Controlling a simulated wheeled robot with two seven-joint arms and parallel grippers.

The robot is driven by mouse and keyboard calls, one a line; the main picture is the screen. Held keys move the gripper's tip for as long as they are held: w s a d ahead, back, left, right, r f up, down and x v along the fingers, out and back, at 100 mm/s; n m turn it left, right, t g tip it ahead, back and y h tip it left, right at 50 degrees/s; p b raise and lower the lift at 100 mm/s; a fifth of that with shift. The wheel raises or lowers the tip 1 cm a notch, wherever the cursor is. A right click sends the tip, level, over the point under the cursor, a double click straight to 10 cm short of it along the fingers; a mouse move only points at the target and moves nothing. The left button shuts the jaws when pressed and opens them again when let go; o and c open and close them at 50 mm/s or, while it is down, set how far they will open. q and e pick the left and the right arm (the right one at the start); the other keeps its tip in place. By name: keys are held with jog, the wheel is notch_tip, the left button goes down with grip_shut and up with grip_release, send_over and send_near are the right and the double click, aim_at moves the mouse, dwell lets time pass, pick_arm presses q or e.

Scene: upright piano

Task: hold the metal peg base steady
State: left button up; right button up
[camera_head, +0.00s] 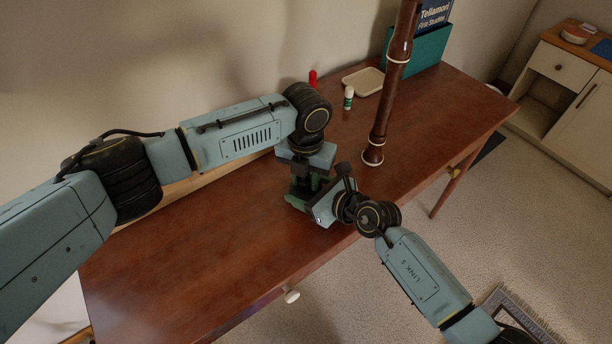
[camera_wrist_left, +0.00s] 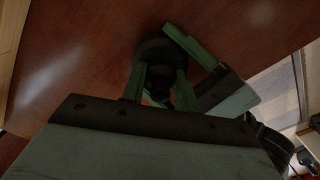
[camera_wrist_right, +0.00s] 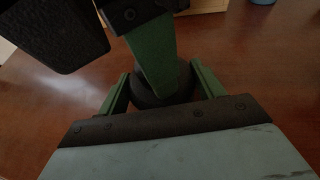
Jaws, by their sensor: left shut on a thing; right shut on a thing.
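The metal peg base (camera_wrist_left: 152,48) is a dark round foot with a narrower post, standing on the wooden table. My left gripper (camera_wrist_left: 160,86) comes down from above with its green fingers on either side of the dark post, shut on it. My right gripper (camera_wrist_right: 160,92) comes in low from the front right, its green fingers shut around the base. The base also shows in the right wrist view (camera_wrist_right: 143,96), partly behind a left finger. In the head view, my left gripper (camera_head: 300,190) and right gripper (camera_head: 316,203) meet and mostly hide the base.
A long brown wooden wind instrument (camera_head: 390,85) stands on the table to the right. Behind are a cream tray (camera_head: 363,82), a small white-and-green tube (camera_head: 348,97), a red item (camera_head: 313,79) and a teal book box (camera_head: 428,52). The table's front left is clear.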

pick_arm(q)
jog(key=m, duration=0.2)
jog(key=shift+w+a+m, duration=0.1)
jog(key=shift+m, duration=0.3)
jog(key=o, duration=1.1)
jog(key=shift+r, duration=2.3)
jog(key=shift+c, duration=0.4)
